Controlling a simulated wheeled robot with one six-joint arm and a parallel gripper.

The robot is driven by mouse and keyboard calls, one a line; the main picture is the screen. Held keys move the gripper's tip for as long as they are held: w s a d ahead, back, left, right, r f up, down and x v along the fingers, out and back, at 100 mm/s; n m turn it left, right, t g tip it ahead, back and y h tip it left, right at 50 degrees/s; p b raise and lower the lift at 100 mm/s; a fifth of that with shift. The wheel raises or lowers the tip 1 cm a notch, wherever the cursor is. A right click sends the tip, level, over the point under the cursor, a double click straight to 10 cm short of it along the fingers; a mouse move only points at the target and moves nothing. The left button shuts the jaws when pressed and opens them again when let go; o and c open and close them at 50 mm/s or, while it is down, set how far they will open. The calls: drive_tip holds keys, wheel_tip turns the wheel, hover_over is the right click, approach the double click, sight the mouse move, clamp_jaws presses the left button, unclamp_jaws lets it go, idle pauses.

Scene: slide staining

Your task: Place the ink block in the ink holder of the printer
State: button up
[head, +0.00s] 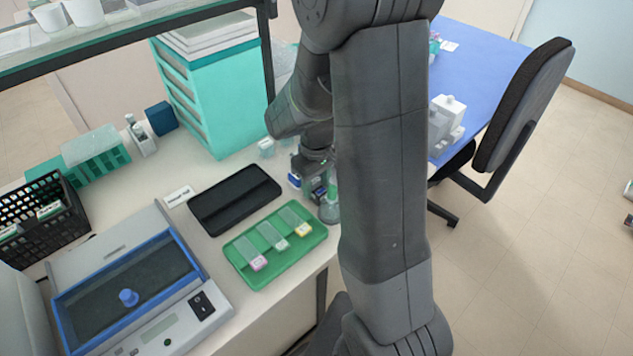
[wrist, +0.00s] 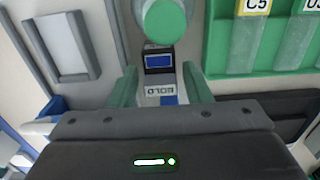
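My gripper (wrist: 160,78) has two green fingers held apart in the wrist view. In the head view my gripper (head: 315,178) is low over the bench, partly hidden by my own arm. A small dark block with a blue face (wrist: 158,60) shows beyond and between the fingers, with gaps at both sides; it may be the ink block, but I cannot be sure. A white label and a blue patch lie just below it in the wrist view. I cannot identify the printer or its ink holder with certainty.
A green-capped bottle (head: 330,208) stands beside my gripper; its round cap (wrist: 166,20) is close beyond the fingers. A green tray (head: 242,270) with slides, a black tray (head: 225,205) and a blue-framed device (head: 185,290) lie left. A black basket (head: 75,225) stands far left.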

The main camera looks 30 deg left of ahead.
drive_tip(key=shift+o, duration=0.4)
drive_tip(key=shift+r, duration=0.6)
wheel_tip(320, 180, up, 10)
drive_tip(key=shift+r, duration=0.2)
drive_tip(key=shift+o, duration=0.5)
drive_tip(key=shift+r, duration=0.35)
drive_tip(key=p, duration=0.3)
hover_over(316, 182)
wheel_tip(316, 182, down, 7)
drive_tip(key=shift+r, duration=0.1)
drive_tip(key=shift+d+f+p, duration=0.1)
drive_tip(key=shift+f+p, duration=0.4)
drive_tip(key=shift+f, duration=2.15)
